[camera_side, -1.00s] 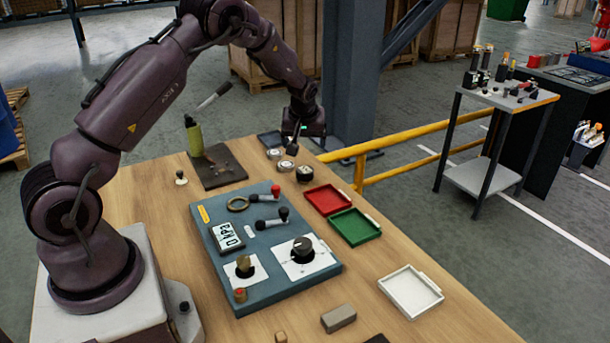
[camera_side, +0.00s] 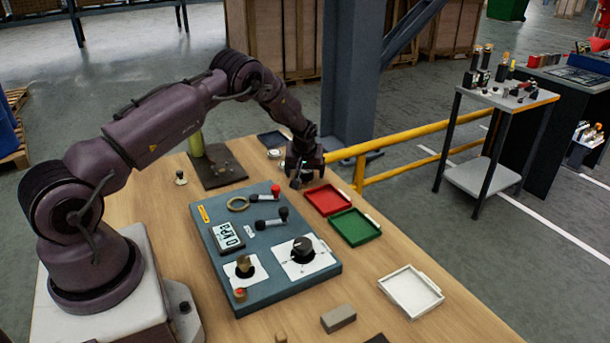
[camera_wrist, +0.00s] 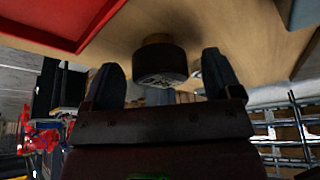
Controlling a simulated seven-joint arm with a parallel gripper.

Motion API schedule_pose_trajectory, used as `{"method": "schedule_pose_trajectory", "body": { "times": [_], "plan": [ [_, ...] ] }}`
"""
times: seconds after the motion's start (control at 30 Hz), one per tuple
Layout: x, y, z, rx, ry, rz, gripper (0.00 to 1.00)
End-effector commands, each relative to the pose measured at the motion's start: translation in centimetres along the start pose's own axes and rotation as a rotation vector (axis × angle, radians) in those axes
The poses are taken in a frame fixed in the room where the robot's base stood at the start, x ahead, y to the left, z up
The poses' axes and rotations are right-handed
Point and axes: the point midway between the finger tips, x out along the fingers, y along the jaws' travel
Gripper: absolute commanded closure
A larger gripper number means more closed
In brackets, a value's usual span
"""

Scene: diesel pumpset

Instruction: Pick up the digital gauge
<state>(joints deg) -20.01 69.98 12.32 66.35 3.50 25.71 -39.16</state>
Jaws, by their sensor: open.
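A short, dark, round gauge-like body (camera_wrist: 160,64) with markings on its face and a tan part behind it shows in the wrist view. It sits on the wooden table, between the two fingers of my gripper (camera_side: 301,180). The fingers are open, with a visible gap on each side of it, and they appear not to touch it. In the side view my gripper is low over the far right of the table and mostly hides this round body.
A red tray (camera_side: 327,199) and a green tray (camera_side: 354,227) lie just in front of my gripper. A white tray (camera_side: 411,291) is nearer the front. A dark mat (camera_side: 217,172) with a green bottle is to the left. A yellow rail (camera_side: 420,135) runs beyond the table edge.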

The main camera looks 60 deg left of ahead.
Motion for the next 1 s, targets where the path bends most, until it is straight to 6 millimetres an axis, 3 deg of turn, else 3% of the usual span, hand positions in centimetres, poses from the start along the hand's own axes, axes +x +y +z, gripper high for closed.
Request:
{"method": "schedule_pose_trajectory", "body": {
  "times": [0.23,0.4,0.5,0.83,1.0],
  "plan": [
    [0.1,0.0,0.0,0.0,0.0,0.0,0.18],
    [0.1,0.0,0.0,0.0,0.0,0.0,0.57],
    [0.1,0.0,0.0,0.0,0.0,0.0,0.76],
    [-0.3,0.1,-0.2,0.0,0.002,0.002,0.76],
    [-1.9,0.1,-1.0,-0.001,0.005,0.003,0.76]
  ]
}}
